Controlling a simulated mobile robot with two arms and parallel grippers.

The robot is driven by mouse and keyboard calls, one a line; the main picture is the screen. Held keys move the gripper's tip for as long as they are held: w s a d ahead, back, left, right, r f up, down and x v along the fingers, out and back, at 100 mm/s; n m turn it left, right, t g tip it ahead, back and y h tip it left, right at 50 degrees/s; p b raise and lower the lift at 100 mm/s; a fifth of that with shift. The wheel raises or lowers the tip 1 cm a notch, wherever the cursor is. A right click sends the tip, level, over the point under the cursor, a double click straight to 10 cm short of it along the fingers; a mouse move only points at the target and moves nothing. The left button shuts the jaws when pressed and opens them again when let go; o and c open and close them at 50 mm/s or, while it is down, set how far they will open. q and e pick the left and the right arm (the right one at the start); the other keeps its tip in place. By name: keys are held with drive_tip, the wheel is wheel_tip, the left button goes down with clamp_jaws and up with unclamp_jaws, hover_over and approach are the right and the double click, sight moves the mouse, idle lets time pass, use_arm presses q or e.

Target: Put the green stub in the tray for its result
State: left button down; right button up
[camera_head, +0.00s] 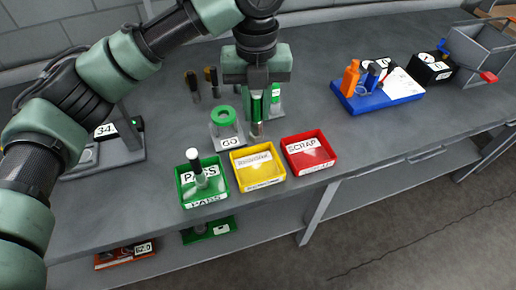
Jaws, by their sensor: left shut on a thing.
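My left gripper (257,84) points down over the bench and is shut on the green stub (257,106). The stub hangs upright with a shiny metal lower end. I cannot tell whether that end touches anything. The stub is behind the yellow and red trays, beside the GO gauge (227,141) with its green ring. The green PASS tray (206,199), the yellow tray (262,183) and the red SCRAP tray (312,167) stand in a row at the front edge. My right gripper is not in view.
A fixture with a numeric display (105,131) stands at the left. A dark box (433,68) and a grey bin (480,50) are at the right. Bench right of the red tray is clear.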

sight(257, 136)
use_arm(q)
wheel_tip(257, 136, down, 8)
drive_tip(key=shift+f+p, duration=0.2)
drive_tip(key=shift+p, duration=0.2)
drive_tip(key=shift+f, duration=2)
drive_tip(key=shift+f, duration=0.15)
drive_tip(key=c, duration=1.3)
unclamp_jaws()
wheel_tip(257, 136, up, 12)
drive_tip(key=shift+r+b, duration=0.15)
drive_tip(key=shift+b, duration=0.6)
